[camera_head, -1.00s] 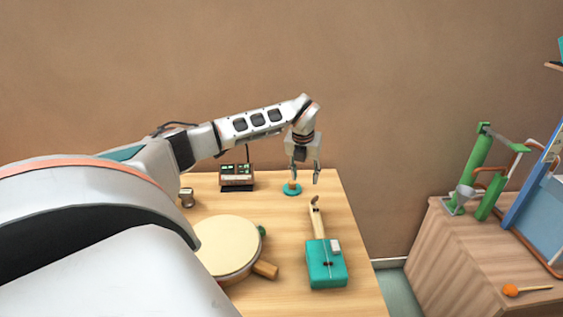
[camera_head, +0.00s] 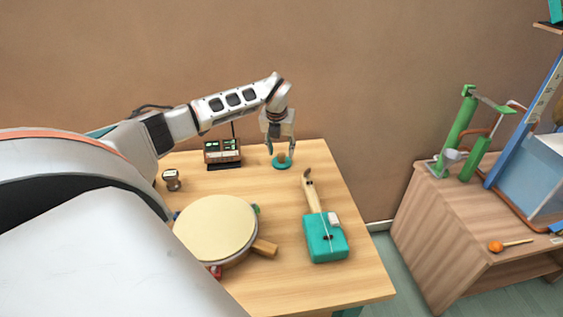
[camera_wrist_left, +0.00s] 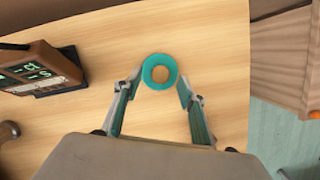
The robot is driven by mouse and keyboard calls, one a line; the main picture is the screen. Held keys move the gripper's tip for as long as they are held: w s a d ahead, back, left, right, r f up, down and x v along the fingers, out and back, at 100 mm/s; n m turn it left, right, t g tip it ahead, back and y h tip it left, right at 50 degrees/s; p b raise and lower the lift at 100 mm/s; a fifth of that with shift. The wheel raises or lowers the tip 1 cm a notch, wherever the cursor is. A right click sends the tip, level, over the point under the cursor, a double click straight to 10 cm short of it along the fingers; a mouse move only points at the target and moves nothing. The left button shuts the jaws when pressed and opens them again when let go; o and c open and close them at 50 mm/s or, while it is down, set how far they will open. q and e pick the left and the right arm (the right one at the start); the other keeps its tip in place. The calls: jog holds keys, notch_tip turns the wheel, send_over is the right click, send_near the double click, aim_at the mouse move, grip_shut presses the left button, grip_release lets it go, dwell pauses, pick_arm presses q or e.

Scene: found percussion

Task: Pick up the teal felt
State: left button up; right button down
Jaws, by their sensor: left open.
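The teal felt (camera_head: 275,163) is a small round disc on the wooden table, near its back edge, with a tan knob at its centre. In the left wrist view the teal felt (camera_wrist_left: 149,80) shows as a ring around that tan top, just ahead of and between the fingertips. My left gripper (camera_head: 281,151) points down over it with its fingers apart on either side. In the left wrist view my left gripper (camera_wrist_left: 158,84) is open and holds nothing. Whether a finger touches the felt cannot be told. My right gripper is not in view.
A box with green displays (camera_head: 222,151) stands left of the felt. A small metal-and-brown object (camera_head: 171,180), a round drum (camera_head: 215,228) and a teal-bodied stringed instrument (camera_head: 326,240) are also on the table (camera_head: 290,285). A wooden cabinet (camera_head: 435,225) with green tubes stands right.

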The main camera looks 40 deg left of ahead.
aim_at(282, 159)
pick_arm(q)
jog(key=shift+x, duration=1.45)
grip_shut()
